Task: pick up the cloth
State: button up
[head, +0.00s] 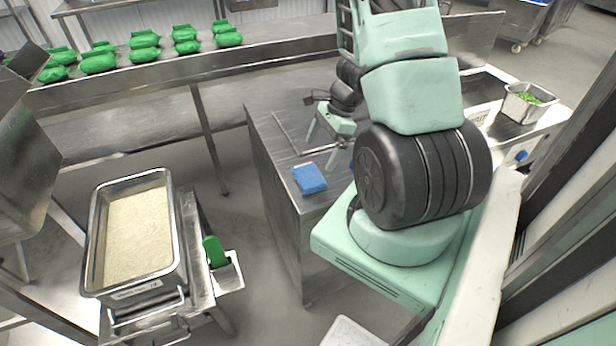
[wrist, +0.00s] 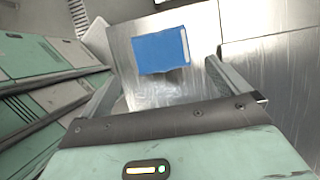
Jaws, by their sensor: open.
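The blue cloth (head: 309,178) lies folded flat near the front corner of the steel worktop (head: 275,125). It also shows in the wrist view (wrist: 160,50), with a pale strip along its right edge. My gripper (head: 322,152) is over the worktop, just behind the cloth in the head view. In the wrist view its two fingers (wrist: 162,78) are spread wide, with nothing between them. The cloth appears beyond the fingertips, apart from them.
A metal pan of rice (head: 138,232) stands on a stand at the left, with a green-handled item (head: 214,252) in a small holder beside it. Green bundles (head: 145,40) line the back shelf. A small pan of green food (head: 530,100) stands at the right.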

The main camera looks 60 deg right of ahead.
aim_at(309, 174)
jog(key=shift+p+x, duration=0.5)
jog(key=shift+x, duration=3.65)
jog(key=shift+d, duration=0.15)
jog(key=c, duration=0.8)
jog(key=shift+o, duration=0.2)
jog(key=shift+r, duration=0.1)
jog(key=shift+c, duration=0.2)
notch_tip(309, 174, up, 10)
